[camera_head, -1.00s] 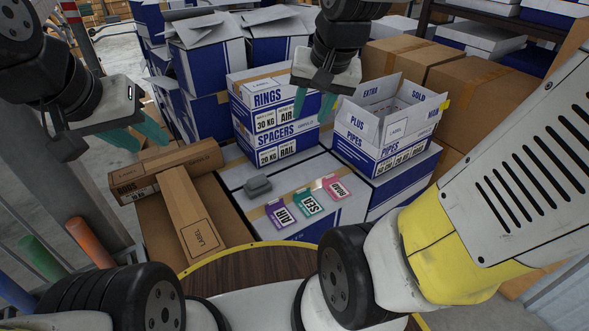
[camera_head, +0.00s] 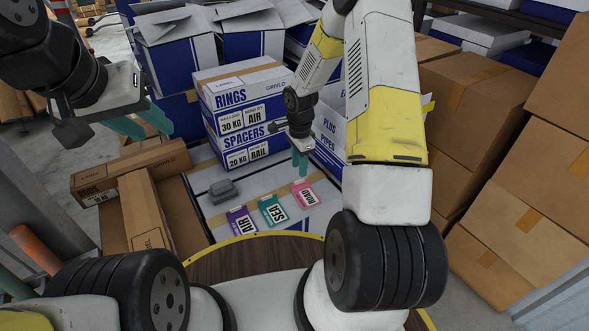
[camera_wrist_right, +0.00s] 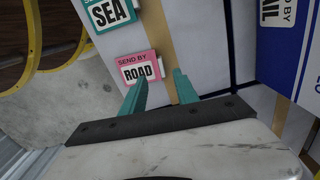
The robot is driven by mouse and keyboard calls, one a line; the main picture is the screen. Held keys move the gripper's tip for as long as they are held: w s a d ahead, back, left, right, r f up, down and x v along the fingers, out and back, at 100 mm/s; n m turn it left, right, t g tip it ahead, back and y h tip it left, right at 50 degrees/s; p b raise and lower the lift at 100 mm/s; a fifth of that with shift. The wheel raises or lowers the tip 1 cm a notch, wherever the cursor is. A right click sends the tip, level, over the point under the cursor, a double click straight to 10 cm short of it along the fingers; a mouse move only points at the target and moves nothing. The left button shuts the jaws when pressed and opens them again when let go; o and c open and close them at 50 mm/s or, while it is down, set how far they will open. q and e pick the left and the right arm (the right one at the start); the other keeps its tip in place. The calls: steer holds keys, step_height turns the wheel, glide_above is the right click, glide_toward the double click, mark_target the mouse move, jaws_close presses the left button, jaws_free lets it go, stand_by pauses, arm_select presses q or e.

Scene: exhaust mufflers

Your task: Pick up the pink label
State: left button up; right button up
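The pink label (camera_head: 305,194), marked ROAD, lies flat on a white box top, at the right end of a row of three. It also shows in the right wrist view (camera_wrist_right: 139,67). The green SEA label (camera_head: 273,211) and the purple AIR label (camera_head: 241,221) lie to its left. My right gripper (camera_head: 300,163) points down just behind and above the pink label. Its teal fingers (camera_wrist_right: 160,88) are apart and empty, with the pink label just beyond them. My left gripper (camera_head: 142,124) is open and empty at the upper left, away from the labels.
A grey object (camera_head: 223,190) sits left of the labels. Boxes marked RINGS (camera_head: 241,98) and SPACERS (camera_head: 245,141) are stacked behind. A PLUS PIPES box (camera_head: 328,138) stands close to the right gripper, partly hidden by my arm. Brown cartons (camera_head: 131,171) lie at left.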

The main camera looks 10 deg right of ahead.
mark_target(299, 187)
step_height(299, 187, down, 7)
steer(key=shift+w+d+f, duration=0.1)
steer(key=shift+f, duration=0.05)
steer(key=shift+c, duration=0.3)
jaws_close()
